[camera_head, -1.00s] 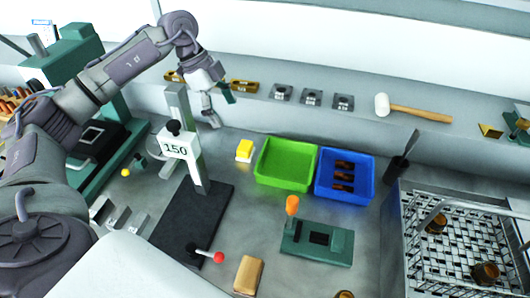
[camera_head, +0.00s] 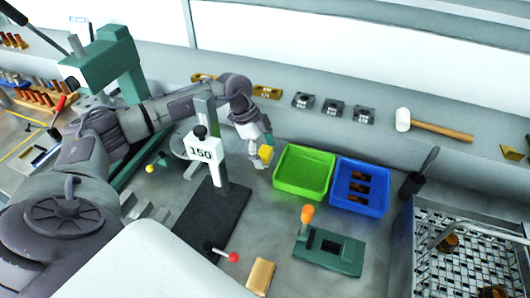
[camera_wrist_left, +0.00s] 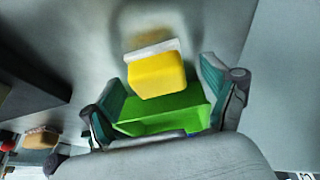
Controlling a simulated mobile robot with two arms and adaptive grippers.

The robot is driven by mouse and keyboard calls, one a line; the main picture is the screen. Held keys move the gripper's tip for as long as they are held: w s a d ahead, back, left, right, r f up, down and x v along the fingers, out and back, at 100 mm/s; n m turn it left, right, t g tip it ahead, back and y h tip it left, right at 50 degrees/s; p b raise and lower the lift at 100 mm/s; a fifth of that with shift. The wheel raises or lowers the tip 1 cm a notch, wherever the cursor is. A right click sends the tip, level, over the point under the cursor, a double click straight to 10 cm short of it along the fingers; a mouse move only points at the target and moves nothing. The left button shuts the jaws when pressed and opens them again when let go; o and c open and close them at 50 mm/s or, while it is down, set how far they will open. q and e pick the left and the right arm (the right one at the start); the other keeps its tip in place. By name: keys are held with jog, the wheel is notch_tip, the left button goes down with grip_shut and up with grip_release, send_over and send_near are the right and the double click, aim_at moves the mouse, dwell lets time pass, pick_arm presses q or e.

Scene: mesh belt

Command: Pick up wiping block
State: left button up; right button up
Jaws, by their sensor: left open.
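The wiping block looks to be the yellow block with a white layer (camera_head: 265,153), just left of the green bin (camera_head: 304,172) on the bench. My left gripper (camera_head: 257,147) is right at it, partly covering it in the head view. In the left wrist view the yellow block (camera_wrist_left: 157,76) shows between the two spread fingers of my left gripper (camera_wrist_left: 163,84), with the green bin (camera_wrist_left: 165,116) behind. The fingers are open, with gaps on both sides of the block. My right gripper is not in view.
A stand marked 150 (camera_head: 203,150) is close to the left of my gripper. A blue bin (camera_head: 360,205) with several brown pieces adjoins the green one. A tan block (camera_head: 261,275) and a green fixture with an orange knob (camera_head: 330,250) are nearer the front.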

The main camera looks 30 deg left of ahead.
aim_at(265, 151)
pick_arm(q)
jog(key=c, duration=1.2)
jog(key=shift+r, duration=0.55)
jog(key=shift+c, duration=0.2)
notch_tip(265, 151, up, 9)
jog(key=shift+b, duration=0.85)
